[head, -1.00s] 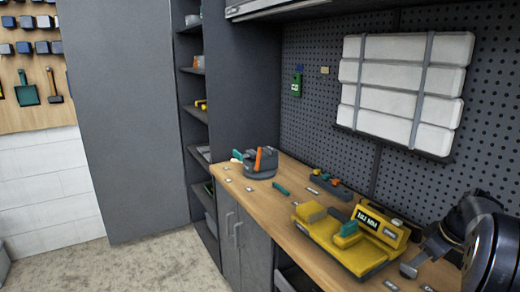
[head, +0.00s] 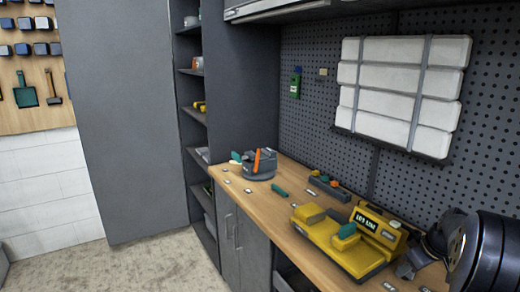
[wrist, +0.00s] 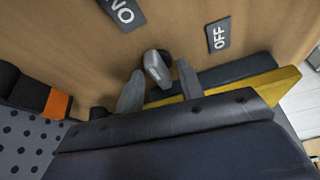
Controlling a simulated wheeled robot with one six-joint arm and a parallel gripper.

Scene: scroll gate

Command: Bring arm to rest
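My gripper shows in the wrist view (wrist: 158,84) with its two grey fingers apart. A small grey lever (wrist: 156,68) stands between them on the wooden bench top; I cannot tell whether the fingers touch it. In the head view my dark arm (head: 485,255) reaches in at the lower right, low over the bench, and its rounded link hides part of the gripper end. Nothing is visibly held.
An OFF label (wrist: 219,35) lies beside the lever. A pegboard (head: 312,120) with strapped white blocks (head: 402,90) stands behind.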

